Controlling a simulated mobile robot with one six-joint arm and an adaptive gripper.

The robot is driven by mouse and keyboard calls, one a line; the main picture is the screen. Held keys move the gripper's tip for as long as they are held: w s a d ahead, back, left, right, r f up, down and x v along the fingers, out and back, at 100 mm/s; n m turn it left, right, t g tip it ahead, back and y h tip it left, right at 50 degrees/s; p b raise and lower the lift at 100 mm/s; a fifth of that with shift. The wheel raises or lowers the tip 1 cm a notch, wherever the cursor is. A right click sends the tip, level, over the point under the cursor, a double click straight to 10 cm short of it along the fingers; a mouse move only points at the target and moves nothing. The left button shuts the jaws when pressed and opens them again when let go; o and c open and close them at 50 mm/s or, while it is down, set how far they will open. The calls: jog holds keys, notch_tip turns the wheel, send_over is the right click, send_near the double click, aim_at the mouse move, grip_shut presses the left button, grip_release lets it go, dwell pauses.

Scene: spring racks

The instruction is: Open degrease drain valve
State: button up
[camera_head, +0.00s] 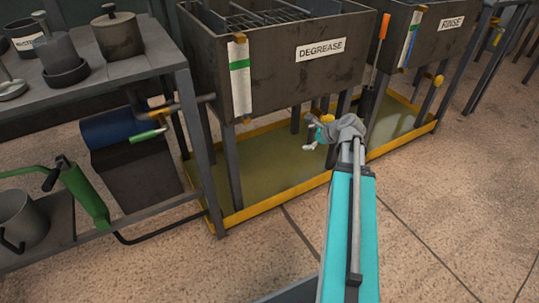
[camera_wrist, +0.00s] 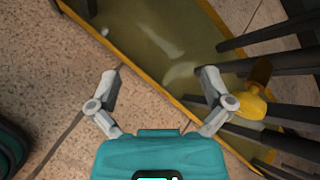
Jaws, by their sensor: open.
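The degrease tank (camera_head: 290,82) is a dark metal box on legs, labelled DEGREASE. A yellow valve-like fitting (camera_head: 325,104) shows under it, just above my gripper in the head view and partly hidden. My gripper (camera_head: 308,136) is open and empty beside the tank's lower front. Its two grey fingers spread wide in the wrist view (camera_wrist: 160,74).
A yellow-rimmed drip tray (camera_head: 262,205) holding greenish liquid lies under the tanks. Dark tank legs (camera_wrist: 275,37) stand close to my right-hand finger. The rinse tank (camera_head: 425,35) is at right. A metal workbench (camera_head: 150,62) stands left. The floor at front right is clear.

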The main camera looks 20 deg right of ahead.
jog(key=a+n+g+p, duration=0.1)
jog(key=a+n+g, duration=0.1)
jog(key=a+n, duration=0.3)
jog(key=s+a+f+n+g+p, duration=0.1)
jog(key=a+n+g, duration=0.2)
jog(key=a+n, duration=0.3)
jog(key=shift+s+a+f+n+p, duration=0.2)
jog(key=shift+a+f+n+p, duration=0.15)
jog(key=shift+a, duration=2.1)
